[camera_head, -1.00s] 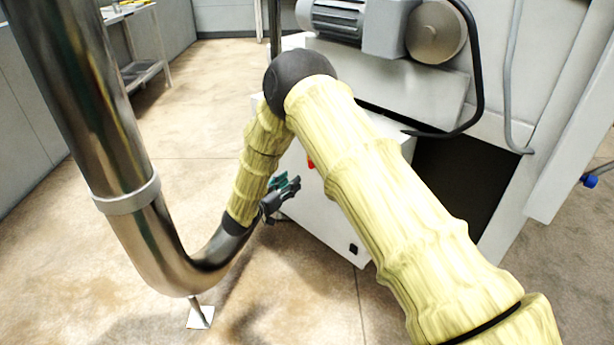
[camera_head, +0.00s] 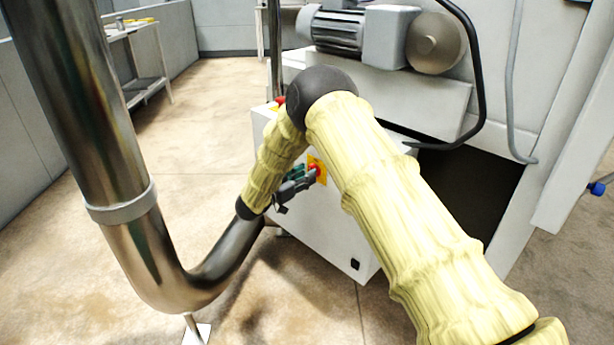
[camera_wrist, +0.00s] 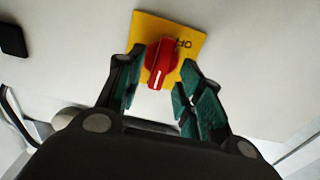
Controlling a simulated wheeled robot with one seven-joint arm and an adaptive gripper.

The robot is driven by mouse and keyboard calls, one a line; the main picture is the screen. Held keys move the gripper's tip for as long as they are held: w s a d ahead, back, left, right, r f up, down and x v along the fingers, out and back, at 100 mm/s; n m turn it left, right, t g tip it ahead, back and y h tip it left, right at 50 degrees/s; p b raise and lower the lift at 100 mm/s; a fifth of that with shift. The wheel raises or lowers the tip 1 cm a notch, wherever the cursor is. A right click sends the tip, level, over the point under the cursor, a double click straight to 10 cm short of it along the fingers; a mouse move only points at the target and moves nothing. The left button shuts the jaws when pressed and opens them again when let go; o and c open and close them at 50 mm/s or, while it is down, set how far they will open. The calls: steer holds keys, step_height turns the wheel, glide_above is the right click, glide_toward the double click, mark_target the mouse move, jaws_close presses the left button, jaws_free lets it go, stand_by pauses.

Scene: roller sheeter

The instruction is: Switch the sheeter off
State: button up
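The sheeter's red rotary switch (camera_wrist: 162,63) sits on a yellow plate (camera_wrist: 182,28) on a white panel in the wrist view. Letters reading "OFF" show upside down on the plate, at the knob's upper right. The knob's white line points down in the picture. My gripper (camera_wrist: 158,84) is open, with one green-padded finger on each side of the knob. A gap shows between the pads and the knob; contact cannot be told. In the head view my gripper (camera_head: 303,180) is at the red and yellow switch (camera_head: 318,169) on the white cabinet (camera_head: 325,235), partly hidden by my arm.
A large metal pipe (camera_head: 130,225) curves close to my forearm on the left. A motor (camera_head: 337,30) and a dark opening (camera_head: 460,190) are on the machine above and right. Open floor lies left.

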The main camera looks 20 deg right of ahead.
steer(key=shift+w+d, duration=0.35)
steer(key=shift+d, duration=0.3)
steer(key=shift+c, duration=0.2)
jaws_close()
steer(key=shift+r+n+p, duration=0.15)
steer(key=shift+n+p, duration=0.25)
steer(key=shift+p, duration=0.05)
steer(key=n+p, duration=0.2)
steer(key=n, duration=0.3)
steer(key=n+p, duration=0.3)
steer(key=n, duration=0.3)
steer(key=n+p, duration=0.3)
steer(key=n, duration=0.2)
steer(key=shift+w+a+f+n, duration=0.2)
steer(key=shift+w+f+n, duration=0.05)
steer(key=shift+f+n, duration=0.15)
steer(key=shift+n+p, duration=0.3)
